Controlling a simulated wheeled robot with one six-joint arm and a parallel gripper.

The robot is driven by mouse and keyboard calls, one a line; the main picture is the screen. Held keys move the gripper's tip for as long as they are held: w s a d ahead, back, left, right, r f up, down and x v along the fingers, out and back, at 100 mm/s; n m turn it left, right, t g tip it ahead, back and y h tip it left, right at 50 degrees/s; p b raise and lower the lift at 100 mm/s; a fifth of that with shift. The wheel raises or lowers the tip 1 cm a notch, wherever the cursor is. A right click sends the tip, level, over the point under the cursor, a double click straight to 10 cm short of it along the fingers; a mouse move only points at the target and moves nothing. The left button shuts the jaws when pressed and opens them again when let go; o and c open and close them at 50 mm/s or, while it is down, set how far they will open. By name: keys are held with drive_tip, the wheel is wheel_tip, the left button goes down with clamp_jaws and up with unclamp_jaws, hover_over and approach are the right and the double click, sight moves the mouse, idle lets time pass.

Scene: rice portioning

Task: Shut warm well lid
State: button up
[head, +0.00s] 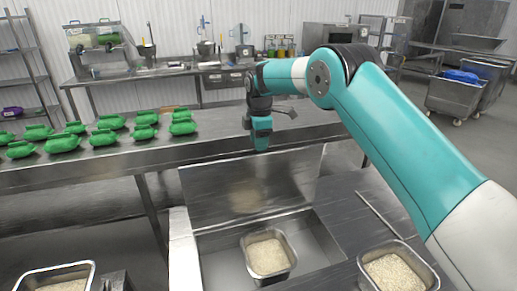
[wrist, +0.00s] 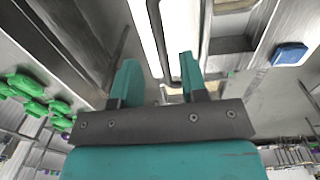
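The warm well (head: 314,235) is a sunken metal basin at lower centre in the head view. Its lid looks to be the shiny metal panel (head: 213,196) standing raised along the back of the well. A metal pan of rice (head: 268,256) sits inside the well. My gripper (head: 261,146) hangs pointing down near the top edge of this panel; I cannot tell whether they touch. In the wrist view my gripper (wrist: 158,70) has its two teal fingers apart with nothing between them. The lid is not clear in that view.
A second rice pan (head: 396,270) stands to the right of the well, and another (head: 58,277) at lower left. A cart with a blue item (head: 461,76) stands at far right.

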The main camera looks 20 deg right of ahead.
drive_tip(key=shift+w+f+p, duration=0.1)
drive_tip(key=shift+f+p, duration=0.5)
drive_tip(key=shift+f, duration=1.7)
drive_tip(key=shift+c, duration=0.3)
clamp_jaws()
